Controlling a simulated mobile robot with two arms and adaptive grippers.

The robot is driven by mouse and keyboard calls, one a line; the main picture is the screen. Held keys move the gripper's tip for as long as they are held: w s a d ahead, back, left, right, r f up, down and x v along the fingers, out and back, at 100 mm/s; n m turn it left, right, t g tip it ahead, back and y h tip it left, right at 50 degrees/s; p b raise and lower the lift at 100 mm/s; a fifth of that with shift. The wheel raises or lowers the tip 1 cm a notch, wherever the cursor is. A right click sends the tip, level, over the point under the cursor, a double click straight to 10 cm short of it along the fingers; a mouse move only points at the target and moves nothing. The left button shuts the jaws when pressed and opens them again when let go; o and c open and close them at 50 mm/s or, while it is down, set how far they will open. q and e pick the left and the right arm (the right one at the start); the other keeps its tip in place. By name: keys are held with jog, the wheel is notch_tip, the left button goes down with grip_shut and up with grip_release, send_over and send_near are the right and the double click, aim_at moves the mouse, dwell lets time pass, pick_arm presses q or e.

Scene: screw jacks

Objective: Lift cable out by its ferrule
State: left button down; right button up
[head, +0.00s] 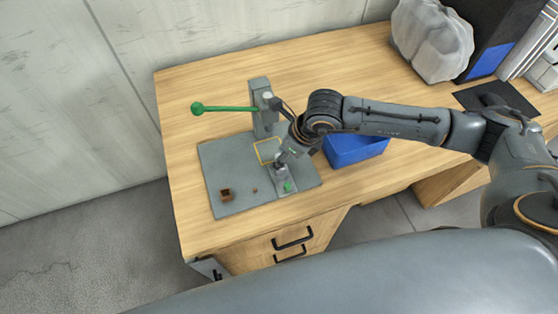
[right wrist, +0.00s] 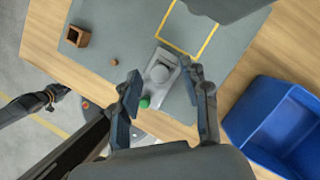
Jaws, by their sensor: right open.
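I cannot make out a cable or ferrule in either view. My right gripper (head: 283,164) is over the front right of a grey mat (head: 232,197). In the right wrist view my right gripper (right wrist: 160,82) is open, its fingers on either side of a grey fixture (right wrist: 166,56) with a round pale knob (right wrist: 159,73) and a green button (right wrist: 145,102). I see no contact. In the head view my arm partly hides the fixture. A dark arm end, likely my left, shows small at the left of the wrist view; its jaws are unclear.
A grey press (head: 259,95) with a green lever (head: 228,109) stands at the mat's back. A yellow square outline (head: 258,152), a brown open box (head: 227,195) and a small brown piece (head: 254,190) are on the mat. A blue bin (head: 350,153) is to the right.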

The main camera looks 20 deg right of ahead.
jog(key=shift+x, duration=1.05)
grip_shut()
jog(key=shift+r, duration=0.1)
